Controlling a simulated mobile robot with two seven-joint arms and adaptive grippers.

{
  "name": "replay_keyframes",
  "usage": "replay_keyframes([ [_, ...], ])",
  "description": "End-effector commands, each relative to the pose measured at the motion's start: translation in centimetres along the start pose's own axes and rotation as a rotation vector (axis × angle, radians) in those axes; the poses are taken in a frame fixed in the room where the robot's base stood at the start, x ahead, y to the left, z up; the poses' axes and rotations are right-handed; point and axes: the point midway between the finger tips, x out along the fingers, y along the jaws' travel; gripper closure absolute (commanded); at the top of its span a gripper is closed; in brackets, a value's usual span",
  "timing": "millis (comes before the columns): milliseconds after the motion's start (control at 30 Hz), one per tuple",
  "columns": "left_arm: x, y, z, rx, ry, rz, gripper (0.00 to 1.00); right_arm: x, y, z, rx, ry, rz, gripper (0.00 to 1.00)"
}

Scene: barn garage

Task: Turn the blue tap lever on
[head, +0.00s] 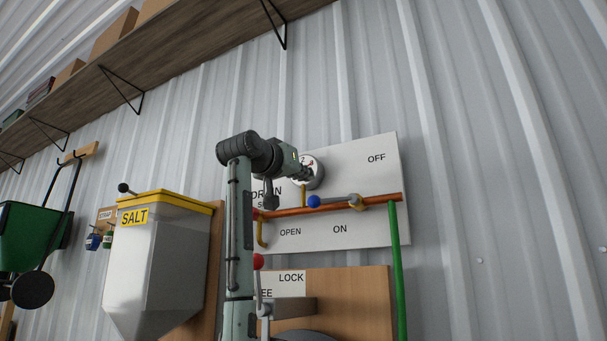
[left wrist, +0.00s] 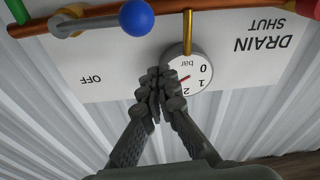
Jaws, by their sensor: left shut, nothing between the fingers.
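The blue tap lever, a grey handle with a blue ball end (head: 313,201), sits at the copper pipe (head: 385,199) on a white panel (head: 386,228). It points left, roughly along the pipe. "OFF" is printed above right and "ON" below it. In the left wrist view, upside down, the blue ball (left wrist: 136,17) is at the top. My left gripper (head: 308,175) is shut and empty in front of the pressure gauge (head: 317,170), slightly above the ball and apart from it. Its closed fingertips (left wrist: 163,80) overlap the gauge edge in the wrist view. My right gripper is not in view.
A green pipe (head: 396,265) drops from the copper pipe's right end. A red-knobbed lever (head: 258,262) stands below left by a wooden board (head: 365,290). A salt bin (head: 160,250) hangs left. A shelf (head: 170,60) runs above. The wall at right is clear.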

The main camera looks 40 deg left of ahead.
Motion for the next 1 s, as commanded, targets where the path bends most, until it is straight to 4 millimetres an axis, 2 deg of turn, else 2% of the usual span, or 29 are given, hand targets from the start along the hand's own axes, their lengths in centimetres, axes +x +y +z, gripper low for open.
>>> replay_keyframes([
  [33,-0.8,-0.1,0.2,0.000,0.004,0.000,1.00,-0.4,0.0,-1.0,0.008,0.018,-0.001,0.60],
  [167,-2.2,-0.1,0.2,0.000,0.005,0.000,1.00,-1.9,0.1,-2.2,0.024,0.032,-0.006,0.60],
  [400,-6.6,0.0,0.2,0.000,0.007,0.000,1.00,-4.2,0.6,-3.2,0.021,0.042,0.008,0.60],
  [533,-8.4,0.0,0.1,0.000,0.006,0.000,1.00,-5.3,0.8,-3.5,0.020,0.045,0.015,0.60],
  [700,-9.5,0.1,0.1,0.000,0.003,-0.001,1.00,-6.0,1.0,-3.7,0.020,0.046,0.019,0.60],
  [1000,-9.6,0.1,0.1,0.000,0.002,0.000,1.00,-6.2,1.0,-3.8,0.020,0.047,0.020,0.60],
])
